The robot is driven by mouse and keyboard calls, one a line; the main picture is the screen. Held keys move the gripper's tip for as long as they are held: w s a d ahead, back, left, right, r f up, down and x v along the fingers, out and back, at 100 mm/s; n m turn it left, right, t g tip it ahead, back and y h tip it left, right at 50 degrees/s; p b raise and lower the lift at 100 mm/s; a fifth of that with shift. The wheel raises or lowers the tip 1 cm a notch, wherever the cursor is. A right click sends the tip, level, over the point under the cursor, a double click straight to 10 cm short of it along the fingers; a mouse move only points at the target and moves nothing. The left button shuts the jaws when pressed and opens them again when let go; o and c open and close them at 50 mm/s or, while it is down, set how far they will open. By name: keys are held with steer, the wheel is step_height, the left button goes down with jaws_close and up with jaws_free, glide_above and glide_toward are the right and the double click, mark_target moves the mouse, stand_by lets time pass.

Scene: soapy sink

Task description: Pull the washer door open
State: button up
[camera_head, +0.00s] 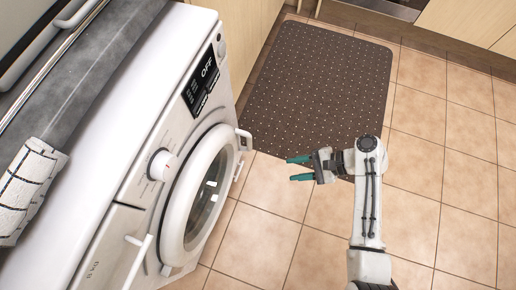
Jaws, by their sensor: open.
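The white washer (135,130) stands at the left, its front facing right. Its round door (176,215) has a white ring and dark glass and looks shut against the front. A white handle (243,139) sticks out at the door's far right edge. My gripper (289,169) has two teal fingers, spread apart and empty. It points left toward the washer, to the right of the handle and apart from it.
A dark dotted mat (318,85) lies on the tiled floor (255,240) beyond my gripper. Wooden cabinets (470,22) stand at the back. A checked towel (30,185) hangs at the left by the grey counter (85,75). The floor between washer and arm is clear.

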mark_target(249, 143)
steer(key=w+a+f+m+t+y+b, duration=0.2)
steer(key=w+a+f+m+y+b, duration=0.2)
steer(key=w+f+m+y+b, duration=0.45)
steer(key=a+b, duration=0.1)
steer(key=a, duration=0.2)
steer(key=w+a+r+h+b, duration=0.1)
steer(key=a+b, duration=0.1)
steer(key=a, duration=0.2)
steer(key=w+a+r+n+h+b, duration=0.1)
steer(key=a+b, duration=0.1)
steer(key=a, duration=0.1)
steer(key=shift+w+a+h, duration=0.1)
steer(key=shift+a+h, duration=0.15)
steer(key=shift+a, duration=0.05)
jaws_close()
